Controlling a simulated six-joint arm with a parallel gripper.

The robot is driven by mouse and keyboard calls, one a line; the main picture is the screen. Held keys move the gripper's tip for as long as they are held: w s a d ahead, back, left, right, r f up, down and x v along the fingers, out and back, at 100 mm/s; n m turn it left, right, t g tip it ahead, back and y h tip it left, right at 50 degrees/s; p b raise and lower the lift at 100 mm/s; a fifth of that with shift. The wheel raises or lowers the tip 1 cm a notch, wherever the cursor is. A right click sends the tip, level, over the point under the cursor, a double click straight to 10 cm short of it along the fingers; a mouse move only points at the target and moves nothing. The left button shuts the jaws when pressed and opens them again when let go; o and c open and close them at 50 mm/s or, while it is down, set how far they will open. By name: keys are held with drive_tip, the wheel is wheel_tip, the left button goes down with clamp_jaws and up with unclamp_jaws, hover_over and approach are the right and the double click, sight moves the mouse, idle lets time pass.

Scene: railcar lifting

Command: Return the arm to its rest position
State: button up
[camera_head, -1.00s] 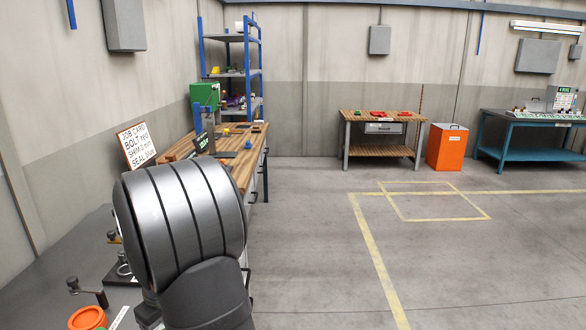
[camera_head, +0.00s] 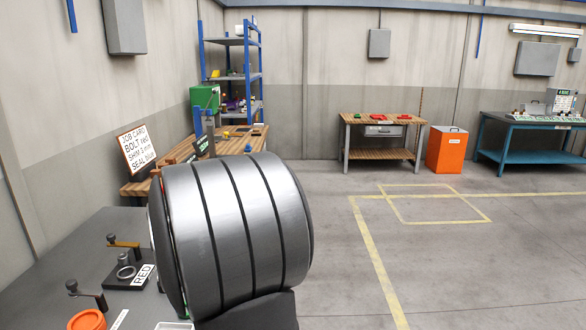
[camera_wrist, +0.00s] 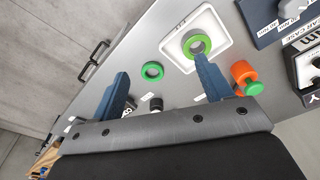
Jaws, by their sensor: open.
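My gripper (camera_wrist: 164,84) shows in the wrist view with its two blue fingers spread wide and nothing held between them. Below it lies a grey bench top (camera_wrist: 135,50). Another green ring (camera_wrist: 187,49) lies in a white tray (camera_wrist: 221,31), partly behind the right finger. An orange and green piece (camera_wrist: 243,73) is just right of that finger. In the head view my large grey arm link fills the lower middle and hides the gripper.
The bench (camera_head: 62,262) at lower left of the head view carries a small fixture (camera_head: 125,272) beside a RED label and an orange round part (camera_head: 87,320). A job card board (camera_head: 137,148) and wooden workbench (camera_head: 243,145) stand behind. The floor at right is open.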

drive_tip(key=a+f, duration=0.2)
drive_tip(key=a, duration=3)
drive_tip(key=shift+f, duration=0.4)
